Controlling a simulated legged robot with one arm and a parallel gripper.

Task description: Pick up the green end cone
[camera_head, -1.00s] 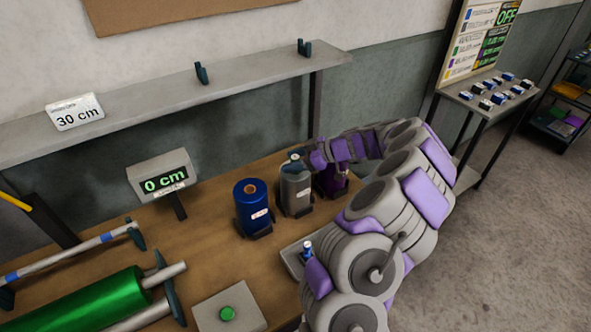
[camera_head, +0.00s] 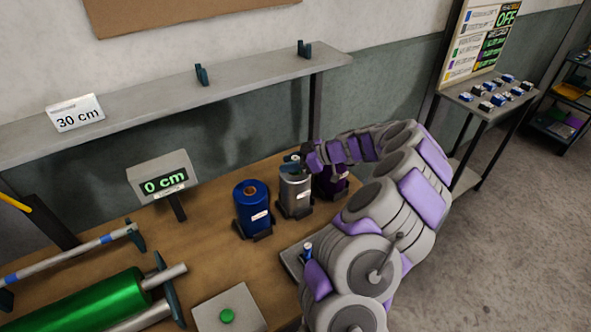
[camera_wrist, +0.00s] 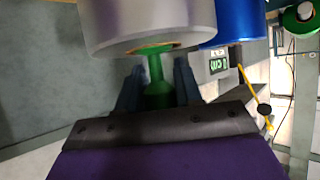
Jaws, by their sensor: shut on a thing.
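The green end cone (camera_wrist: 157,82) shows in the wrist view between my two dark fingers, its narrow stem reaching to the end of a silver roll (camera_wrist: 150,22). My gripper (camera_wrist: 157,92) is shut on the cone. In the head view my gripper (camera_head: 294,160) is at the top of the silver roll (camera_head: 296,195), which stands upright on the bench. The cone is hidden or too small to make out in the head view. Whether it is still seated in the roll's core is unclear.
A blue roll (camera_head: 252,207) stands left of the silver one and a purple roll (camera_head: 331,182) right, partly behind my arm. A display reading 0 cm (camera_head: 163,177), a green button box (camera_head: 228,314) and a large green roll (camera_head: 95,308) lie further left. A shelf (camera_head: 150,105) runs behind.

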